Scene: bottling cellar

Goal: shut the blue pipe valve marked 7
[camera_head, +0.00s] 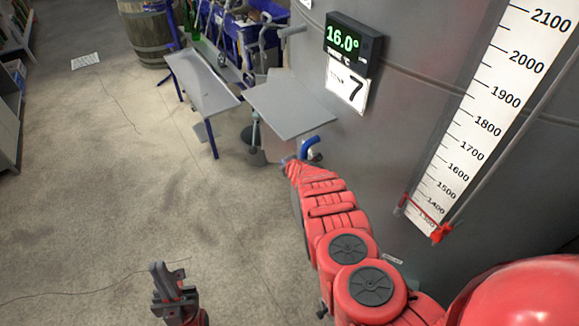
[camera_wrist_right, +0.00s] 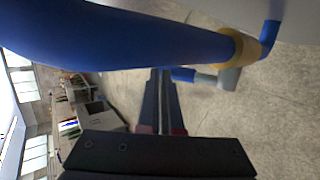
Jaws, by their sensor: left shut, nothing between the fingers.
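The tank's plate marked 7 (camera_head: 347,86) hangs below a green 16.0° display. Below it, a short blue pipe fitting (camera_head: 308,146) juts from the tank, just beyond the end of my right arm. In the right wrist view a large blue pipe (camera_wrist_right: 120,38) crosses the top, with a brass-coloured ring and a grey part with a blue end (camera_wrist_right: 184,75) below it. My right gripper (camera_wrist_right: 165,75) points toward that part; its fingers are close together, and whether they touch it is unclear. My left gripper (camera_head: 172,278) is shut and empty, low over the floor.
A grey table (camera_head: 288,105) stands beside the tank, with another grey bench (camera_head: 200,82) to its left. A wooden barrel (camera_head: 148,30) is at the back. A level scale (camera_head: 490,120) with a red pointer is on the tank at right. The floor at left is mostly clear.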

